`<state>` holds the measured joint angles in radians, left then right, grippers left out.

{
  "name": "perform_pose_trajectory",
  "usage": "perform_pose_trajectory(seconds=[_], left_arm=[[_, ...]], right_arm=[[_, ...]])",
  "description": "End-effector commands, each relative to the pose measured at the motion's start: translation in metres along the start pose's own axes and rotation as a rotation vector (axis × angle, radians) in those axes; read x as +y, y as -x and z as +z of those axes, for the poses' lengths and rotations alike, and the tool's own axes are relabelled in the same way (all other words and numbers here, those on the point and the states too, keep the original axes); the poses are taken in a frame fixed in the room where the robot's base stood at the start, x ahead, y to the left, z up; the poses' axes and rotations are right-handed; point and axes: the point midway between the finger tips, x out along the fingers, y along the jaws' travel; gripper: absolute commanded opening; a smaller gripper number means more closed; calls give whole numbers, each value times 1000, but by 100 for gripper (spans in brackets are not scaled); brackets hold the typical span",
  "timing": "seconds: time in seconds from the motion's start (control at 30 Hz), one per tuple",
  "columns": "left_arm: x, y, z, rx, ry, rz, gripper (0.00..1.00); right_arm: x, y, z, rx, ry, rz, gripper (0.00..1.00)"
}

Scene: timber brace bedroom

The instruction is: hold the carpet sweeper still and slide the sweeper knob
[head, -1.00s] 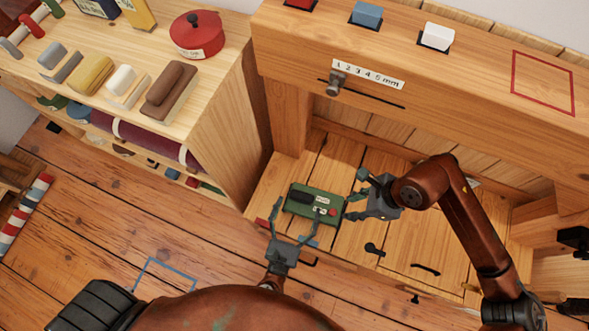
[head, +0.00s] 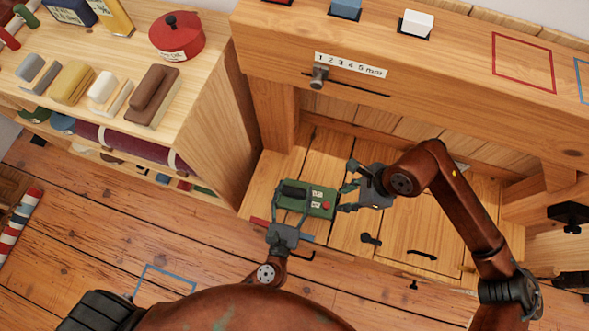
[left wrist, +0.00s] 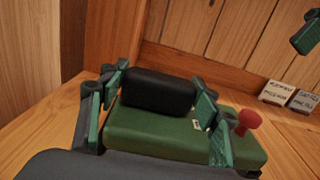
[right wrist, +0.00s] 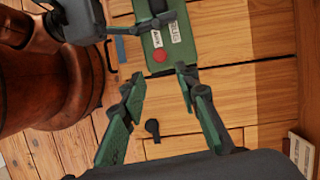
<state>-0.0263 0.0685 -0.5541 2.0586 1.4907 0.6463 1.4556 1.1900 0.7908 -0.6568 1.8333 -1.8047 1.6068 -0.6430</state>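The carpet sweeper (head: 318,197) is a green box with a black grip (head: 294,190), white labels and a red knob (head: 326,205). It lies on the low wooden platform. My left gripper (head: 292,203) reaches over its near side. In the left wrist view its fingers stand at both ends of the black grip (left wrist: 160,90) and appear to touch it. The red knob (left wrist: 247,121) is to their right. My right gripper (head: 346,198) is open and empty at the sweeper's right side. In the right wrist view the knob (right wrist: 160,56) is just beyond its fingertips.
A wooden bench beam (head: 420,80) with a scale and slider (head: 319,77) overhangs behind. A small black latch (head: 370,239) is on the platform, right of the sweeper.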

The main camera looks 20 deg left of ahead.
Motion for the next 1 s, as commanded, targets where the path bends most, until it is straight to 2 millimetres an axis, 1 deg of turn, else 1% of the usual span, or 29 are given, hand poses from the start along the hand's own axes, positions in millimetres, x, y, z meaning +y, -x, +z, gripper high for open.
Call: perform_pose_trajectory(seconds=[0.03,0.07,0.57,0.87,0.97,1.0], left_arm=[[0,0,0,0,0,0,52],[0,0,0,0,0,0,50],[0,0,0,0,0,-1,16],[0,0,0,0,0,-1,15],[0,0,0,0,0,-1,15],[0,0,0,0,0,-1,15]], right_arm=[[0,0,0,0,0,0,29],[0,0,0,0,0,0,29],[0,0,0,0,0,0,29],[1,-1,0,-5,1,3,9],[8,-8,4,-37,9,18,2],[13,-13,6,-62,16,30,0]])
